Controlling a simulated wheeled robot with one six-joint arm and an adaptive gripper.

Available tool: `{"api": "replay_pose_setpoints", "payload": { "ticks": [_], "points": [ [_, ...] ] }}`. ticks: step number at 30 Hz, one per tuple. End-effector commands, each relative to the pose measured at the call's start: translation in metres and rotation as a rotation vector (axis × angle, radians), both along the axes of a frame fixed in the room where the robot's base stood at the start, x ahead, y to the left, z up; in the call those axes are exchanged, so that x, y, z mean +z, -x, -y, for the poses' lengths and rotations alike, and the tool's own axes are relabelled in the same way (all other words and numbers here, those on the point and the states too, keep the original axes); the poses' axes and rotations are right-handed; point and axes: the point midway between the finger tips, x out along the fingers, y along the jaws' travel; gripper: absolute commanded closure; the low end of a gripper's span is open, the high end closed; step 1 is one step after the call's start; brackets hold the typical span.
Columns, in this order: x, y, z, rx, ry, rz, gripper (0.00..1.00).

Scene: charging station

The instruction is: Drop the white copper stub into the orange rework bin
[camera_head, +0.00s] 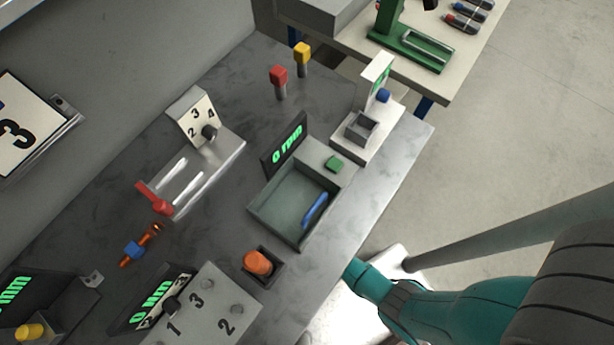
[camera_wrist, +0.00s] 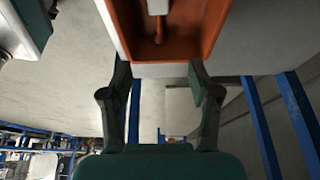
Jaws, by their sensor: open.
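In the wrist view an orange bin (camera_wrist: 112,28) fills the top middle, seen from close by, with its open inside facing me. A short thin rod (camera_wrist: 158,28) with a paler upper part shows inside the bin; it looks like the stub, but its upper end is cut off by the picture edge. My gripper (camera_wrist: 161,78) is open, its two dark fingers spread below the bin's near edge with nothing between them. In the head view my teal arm reaches in at lower right; the gripper and the orange bin cannot be made out there.
On the grey bench, a green-grey tray (camera_head: 262,207) holds a blue item (camera_head: 315,209). An orange knob (camera_head: 257,262) sits in a dark square holder. A second table (camera_head: 465,75) stands beyond. Open floor is at right.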

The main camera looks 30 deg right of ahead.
Motion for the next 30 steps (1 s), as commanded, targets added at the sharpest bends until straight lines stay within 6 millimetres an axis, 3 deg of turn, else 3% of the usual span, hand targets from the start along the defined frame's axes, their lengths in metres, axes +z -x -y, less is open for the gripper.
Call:
{"api": "replay_pose_setpoints", "payload": {
  "ticks": [12, 30],
  "points": [
    [0.047, 0.008, -0.018, 0.001, 0.000, 0.000, 0.38],
    [0.050, 0.009, -0.019, 0.001, 0.000, -0.001, 0.38]
  ]
}}
